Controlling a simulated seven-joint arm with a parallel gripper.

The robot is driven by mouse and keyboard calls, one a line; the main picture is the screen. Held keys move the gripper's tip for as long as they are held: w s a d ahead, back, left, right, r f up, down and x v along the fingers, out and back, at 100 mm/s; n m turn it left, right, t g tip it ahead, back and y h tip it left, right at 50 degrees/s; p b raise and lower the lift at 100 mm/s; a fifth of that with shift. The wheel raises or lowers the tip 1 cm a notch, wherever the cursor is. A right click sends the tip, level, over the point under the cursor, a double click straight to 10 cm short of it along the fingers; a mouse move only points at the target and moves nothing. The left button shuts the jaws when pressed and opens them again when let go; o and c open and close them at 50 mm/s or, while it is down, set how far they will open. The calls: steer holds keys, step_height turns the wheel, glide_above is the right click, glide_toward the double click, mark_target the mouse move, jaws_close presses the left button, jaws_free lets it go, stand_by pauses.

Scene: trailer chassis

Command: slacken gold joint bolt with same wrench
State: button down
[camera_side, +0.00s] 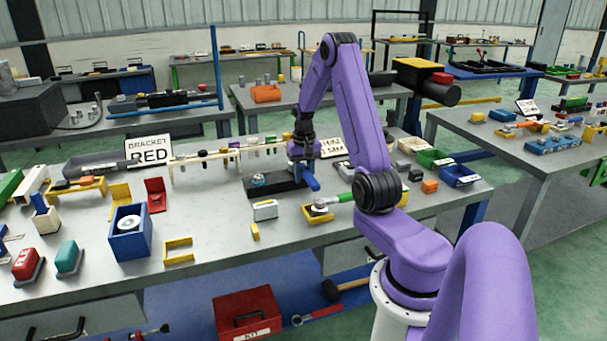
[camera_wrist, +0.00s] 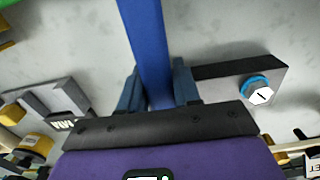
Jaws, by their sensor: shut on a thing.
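My gripper (camera_side: 303,160) is low over the bench, beside a dark block (camera_side: 278,188). In the wrist view my gripper (camera_wrist: 158,82) is shut on a long blue bar (camera_wrist: 146,40), which looks like the wrench's handle. The blue bar (camera_side: 309,176) also shows in the side view, tilted; its working end is hidden. The dark block (camera_wrist: 225,70) lies to the right of the fingers in the wrist view. A pale slotted bolt head with a blue ring (camera_wrist: 258,90) sits on its end. I cannot pick out a gold bolt in either view.
A rack with several hanging pieces (camera_side: 205,156) stands behind. A yellow tray (camera_side: 318,215) with a green-handled tool is at the right front. The bench's front middle is mostly clear.

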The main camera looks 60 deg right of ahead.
steer(key=shift+d, duration=0.1)
steer(key=shift+s+d+n, duration=0.45)
steer(key=shift+n, duration=0.45)
steer(key=shift+s+d+n, duration=0.15)
steer(key=shift+d+n, duration=0.15)
steer(key=shift+n, duration=0.1)
steer(key=shift+s+d+n, duration=0.2)
steer(key=shift+d+n, duration=0.15)
steer(key=shift+n, duration=0.15)
steer(key=shift+d, duration=0.1)
steer(key=shift+s+d+n, duration=0.3)
steer(key=shift+d+n, duration=0.25)
steer(key=shift+n, duration=0.35)
steer(key=shift+a+r+m, duration=0.1)
steer(key=shift+a+m, duration=0.1)
steer(key=shift+m, duration=0.1)
